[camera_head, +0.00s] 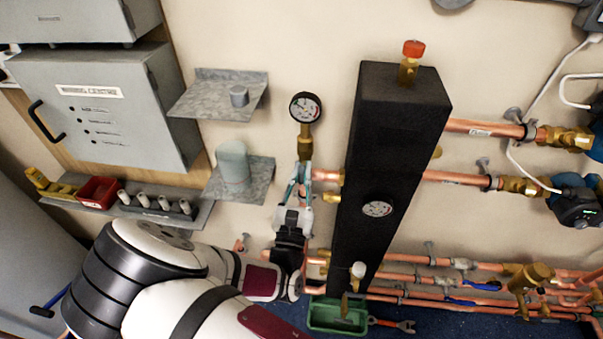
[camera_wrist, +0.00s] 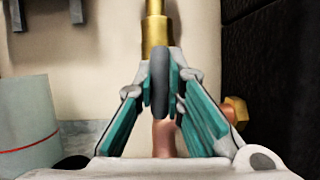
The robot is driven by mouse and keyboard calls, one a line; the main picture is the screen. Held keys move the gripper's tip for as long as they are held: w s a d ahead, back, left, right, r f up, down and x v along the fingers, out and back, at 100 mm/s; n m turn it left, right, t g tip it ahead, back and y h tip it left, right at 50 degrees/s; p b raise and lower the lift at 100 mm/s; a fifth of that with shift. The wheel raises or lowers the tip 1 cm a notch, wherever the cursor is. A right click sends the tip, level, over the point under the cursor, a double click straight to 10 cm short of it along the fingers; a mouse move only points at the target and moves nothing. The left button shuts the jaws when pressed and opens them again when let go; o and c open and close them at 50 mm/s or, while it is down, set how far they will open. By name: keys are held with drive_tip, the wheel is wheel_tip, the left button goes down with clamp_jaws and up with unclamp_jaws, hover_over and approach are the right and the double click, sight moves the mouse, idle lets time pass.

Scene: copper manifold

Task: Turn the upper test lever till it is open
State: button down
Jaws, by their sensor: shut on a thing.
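My gripper (camera_head: 299,182) is in front of the wall piping, just left of the black column and below the upper pressure gauge (camera_head: 305,107). In the wrist view, my gripper (camera_wrist: 160,92) has its teal finger pads closed on both sides of a dark grey lever (camera_wrist: 158,75). The lever looks upright in that view, in front of a brass fitting (camera_wrist: 155,35) and a copper pipe (camera_wrist: 165,137). In the head view the fingers hide the lever. Its exact angle on the valve cannot be told.
The black column (camera_head: 395,150) stands close on the right, with a round gauge (camera_head: 377,208) on its front. A metal shelf (camera_head: 262,180) with a grey-green cylinder (camera_head: 233,160) is close on the left. A green tray (camera_head: 338,318) lies below on the floor.

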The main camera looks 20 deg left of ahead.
drive_tip(key=shift+f+n+y, duration=0.1)
drive_tip(key=shift+n+y, duration=0.3)
drive_tip(key=shift+n, duration=0.3)
drive_tip(key=c, duration=1.7)
unclamp_jaws()
drive_tip(key=shift+o, duration=0.2)
drive_tip(key=shift+s, duration=0.1)
drive_tip(key=v, duration=0.7)
drive_tip(key=shift+s, duration=0.2)
